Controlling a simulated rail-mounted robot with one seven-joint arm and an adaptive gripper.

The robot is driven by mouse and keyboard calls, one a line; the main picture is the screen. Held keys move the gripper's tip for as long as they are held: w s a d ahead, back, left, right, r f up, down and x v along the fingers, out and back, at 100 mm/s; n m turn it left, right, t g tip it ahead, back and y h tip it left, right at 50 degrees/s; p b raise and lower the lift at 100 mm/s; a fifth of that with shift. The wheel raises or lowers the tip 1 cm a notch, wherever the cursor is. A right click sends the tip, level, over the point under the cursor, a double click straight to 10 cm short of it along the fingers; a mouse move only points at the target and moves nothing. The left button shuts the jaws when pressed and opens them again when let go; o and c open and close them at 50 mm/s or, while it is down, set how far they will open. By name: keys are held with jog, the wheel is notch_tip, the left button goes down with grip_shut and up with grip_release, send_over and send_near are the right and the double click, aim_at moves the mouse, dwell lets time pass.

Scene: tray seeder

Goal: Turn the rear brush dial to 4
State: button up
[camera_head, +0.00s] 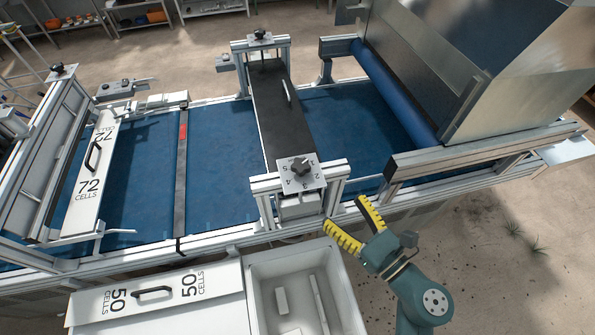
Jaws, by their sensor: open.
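A black brush unit (278,105) spans the blue belt, with a dial at each end. The near dial (300,166) is a black knob on a pale plate with printed numbers. The far dial (259,34) is a small dark knob on a similar plate at the back; its numbers and setting are too small to read. I cannot tell which number the near knob points at. My gripper (343,214) has yellow-and-black fingers, spread apart and empty. It is in front of and to the right of the near dial, apart from it.
A 72-cells plate (93,172) with a handle stands at the left. A 50-cells plate (157,294) lies in front, beside a pale bin (260,272) holding loose parts. A metal hopper (440,60) and blue roller (395,92) rise at the right. The belt (221,150) is mostly clear.

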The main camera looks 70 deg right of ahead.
aim_at(307, 171)
jog(key=x, duration=1.6)
jog(key=shift+r, duration=0.1)
jog(key=shift+a, duration=0.1)
jog(key=shift+c, duration=0.2)
jog(key=c, duration=1.2)
